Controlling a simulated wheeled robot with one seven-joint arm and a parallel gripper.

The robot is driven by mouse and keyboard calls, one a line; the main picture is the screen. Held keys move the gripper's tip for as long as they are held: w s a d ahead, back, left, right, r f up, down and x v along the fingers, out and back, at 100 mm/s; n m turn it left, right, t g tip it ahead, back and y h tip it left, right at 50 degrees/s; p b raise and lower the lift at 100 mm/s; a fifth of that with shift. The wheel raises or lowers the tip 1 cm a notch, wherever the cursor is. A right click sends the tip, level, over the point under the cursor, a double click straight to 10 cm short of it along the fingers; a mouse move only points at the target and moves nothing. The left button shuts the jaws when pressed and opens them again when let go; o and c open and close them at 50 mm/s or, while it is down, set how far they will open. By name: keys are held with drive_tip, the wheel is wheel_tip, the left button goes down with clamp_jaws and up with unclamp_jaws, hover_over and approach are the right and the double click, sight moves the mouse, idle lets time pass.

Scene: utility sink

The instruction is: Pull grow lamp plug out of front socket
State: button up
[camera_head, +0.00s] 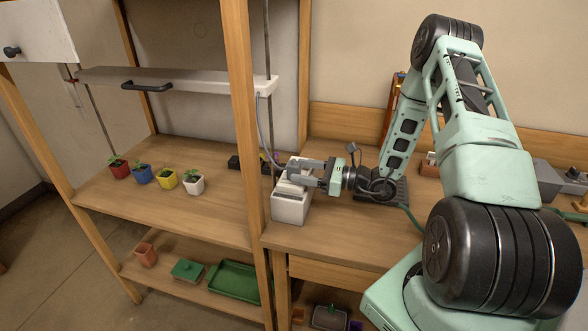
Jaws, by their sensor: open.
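The grow lamp (190,82) is a long pale bar with a black handle, mounted across the left shelf. Its thin cable (262,125) hangs from the right end and runs down to a white box (290,209) on the bench, which looks like the socket block. My gripper (288,178) reaches in from the right, over the top of this box, with its fingers pointing left. It is open. The plug and the front socket cannot be made out; the fingers cover that area, and I cannot tell whether they touch the plug.
Several small potted plants (167,178) stand on the shelf at left. A dark block (234,162) lies behind the wooden post (243,120), which rises close left of the box. A green tray (235,281) is below.

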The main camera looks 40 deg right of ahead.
sight(287, 166)
drive_tip(key=p+x, duration=0.2)
drive_tip(key=x, duration=0.2)
drive_tip(key=shift+d+r, duration=0.1)
drive_tip(key=shift+r, duration=0.05)
drive_tip(key=shift+w+a, duration=0.3)
drive_tip(key=shift+w, duration=0.2)
drive_tip(key=c, duration=1.1)
wheel_tip(287, 166, up, 10)
drive_tip(key=shift+f+b, duration=0.1)
drive_tip(key=shift+b, duration=0.9)
